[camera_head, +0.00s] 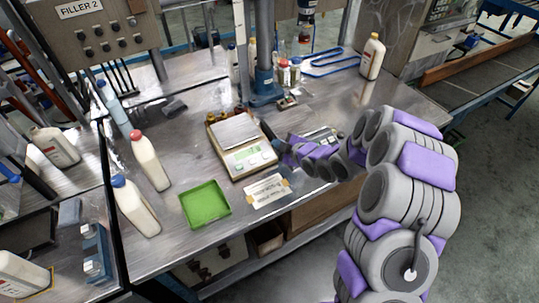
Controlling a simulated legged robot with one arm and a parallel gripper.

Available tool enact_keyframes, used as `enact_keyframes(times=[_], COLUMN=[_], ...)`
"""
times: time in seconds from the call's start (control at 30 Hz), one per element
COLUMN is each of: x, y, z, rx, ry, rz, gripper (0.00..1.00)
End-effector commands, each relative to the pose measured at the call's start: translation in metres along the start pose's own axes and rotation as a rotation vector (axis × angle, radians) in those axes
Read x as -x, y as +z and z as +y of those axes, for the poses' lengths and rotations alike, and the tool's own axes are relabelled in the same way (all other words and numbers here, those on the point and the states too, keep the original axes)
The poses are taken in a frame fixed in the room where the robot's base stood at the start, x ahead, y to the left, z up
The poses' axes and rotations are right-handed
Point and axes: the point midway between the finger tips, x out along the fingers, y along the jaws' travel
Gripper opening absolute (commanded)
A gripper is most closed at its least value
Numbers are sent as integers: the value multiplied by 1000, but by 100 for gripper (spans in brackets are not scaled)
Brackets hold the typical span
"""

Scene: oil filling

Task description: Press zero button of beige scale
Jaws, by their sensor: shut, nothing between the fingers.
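The beige scale (251,161) stands on the metal table, with a flat metal weighing plate (235,132) on top that looks empty. Its sloped front panel has a small display and green buttons (240,167). My arm reaches in from the right. My gripper (277,147) is shut and empty, close to the right side of the scale's front. Whether it touches the scale cannot be told. The scale's right edge is partly hidden behind the gripper.
A green tray (205,204) and a paper label (268,191) lie in front of the scale. Bottles with red (150,160) and blue (135,205) caps stand left. A white bottle (372,57) stands at the back right.

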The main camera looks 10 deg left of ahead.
Motion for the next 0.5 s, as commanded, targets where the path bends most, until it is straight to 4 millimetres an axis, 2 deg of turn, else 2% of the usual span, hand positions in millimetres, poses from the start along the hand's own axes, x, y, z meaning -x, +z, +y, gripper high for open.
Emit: enact_keyframes(times=[0.23, 0.5], x=[-12, -27], y=[-1, 19], z=[-9, -22], rx=[5, -3], ry=[-5, -4], rz=[-2, 2], gripper=[0, 0])
